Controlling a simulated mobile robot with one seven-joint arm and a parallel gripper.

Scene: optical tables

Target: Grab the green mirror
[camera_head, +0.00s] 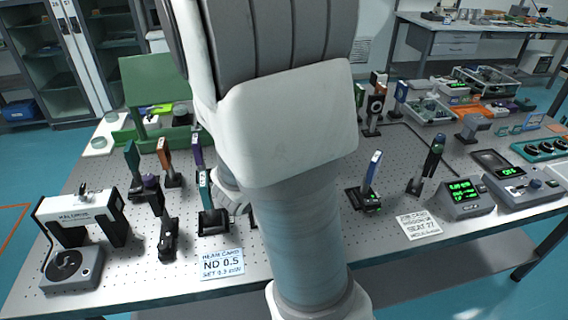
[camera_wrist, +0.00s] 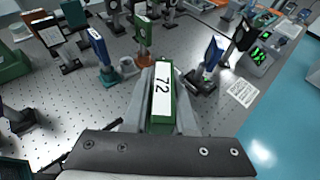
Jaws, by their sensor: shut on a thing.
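The green mirror (camera_wrist: 161,124) is a slim upright block with a white label reading 72, in the lower middle of the wrist view. My gripper (camera_wrist: 162,98) has one pale finger on each side of it and is shut on it. Whether its foot touches the table is hidden. In the head view my arm covers the gripper and I cannot make out the held mirror.
The perforated optical table (camera_head: 110,285) is crowded. A blue-topped mount (camera_head: 371,175) and a dark green-topped mount (camera_head: 432,160) stand to the right of my arm. Several mounts and a white-topped bridge device (camera_head: 78,205) stand left. Cards (camera_head: 222,264) lie at the front edge.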

